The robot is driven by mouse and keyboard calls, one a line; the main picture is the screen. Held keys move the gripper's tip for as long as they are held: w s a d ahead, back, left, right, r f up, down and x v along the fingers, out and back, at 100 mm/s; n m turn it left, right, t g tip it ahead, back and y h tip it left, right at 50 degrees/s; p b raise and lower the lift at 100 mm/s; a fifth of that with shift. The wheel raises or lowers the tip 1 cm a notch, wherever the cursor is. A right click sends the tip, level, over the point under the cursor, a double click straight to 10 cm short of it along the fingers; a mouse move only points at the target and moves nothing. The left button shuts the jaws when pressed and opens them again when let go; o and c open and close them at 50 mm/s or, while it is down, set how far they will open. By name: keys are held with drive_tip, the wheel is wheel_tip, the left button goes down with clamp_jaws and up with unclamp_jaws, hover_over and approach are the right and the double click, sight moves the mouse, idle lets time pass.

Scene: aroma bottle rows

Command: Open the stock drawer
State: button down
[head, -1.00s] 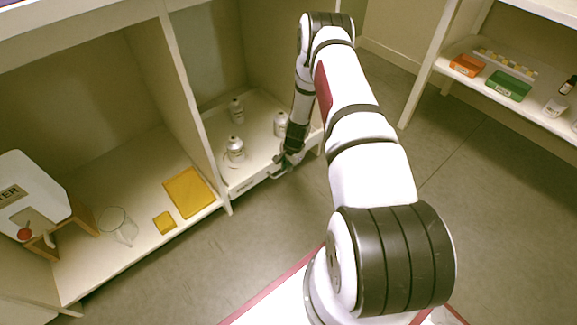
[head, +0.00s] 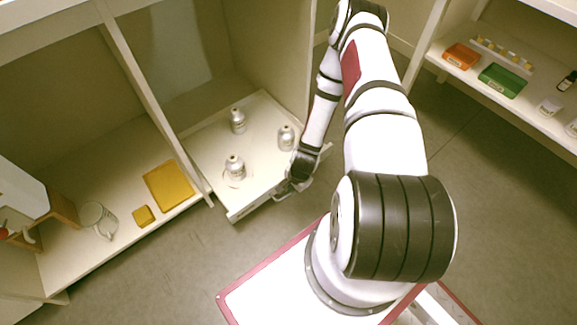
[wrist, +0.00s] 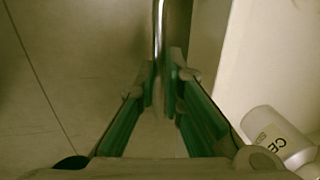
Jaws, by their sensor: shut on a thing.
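The stock drawer (head: 208,148) is a cream tray low in the shelf unit. It stands pulled out past the unit's front edge, with three silver-white bottles upright in it: one at the back (head: 238,122), one at the right (head: 286,139) and one near the front (head: 235,169). My gripper (head: 284,192) is at the drawer's front. In the wrist view my gripper (wrist: 165,78) is shut on the metal bar handle (wrist: 159,28), between its green-padded fingers. A labelled bottle (wrist: 275,135) shows at the lower right there. My arm hides part of the drawer's right side.
Left of the divider, a yellow mat (head: 169,187), a small yellow block (head: 144,216) and a glass jug (head: 97,219) stand on the lower shelf. A right-hand shelf holds an orange box (head: 461,56) and a green box (head: 503,81). The floor before the drawer is clear.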

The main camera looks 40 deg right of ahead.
drive_tip(key=s+p, duration=0.3)
drive_tip(key=s, duration=1.8)
drive_tip(key=shift+d, duration=0.35)
drive_tip(key=shift+f, duration=0.1)
drive_tip(key=c, duration=1.9)
unclamp_jaws()
drive_tip(key=shift+o, duration=1.1)
drive_tip(key=shift+w, duration=0.1)
wheel_tip(320, 180, up, 7)
drive_tip(key=s, duration=0.1)
drive_tip(key=shift+s+r, duration=0.2)
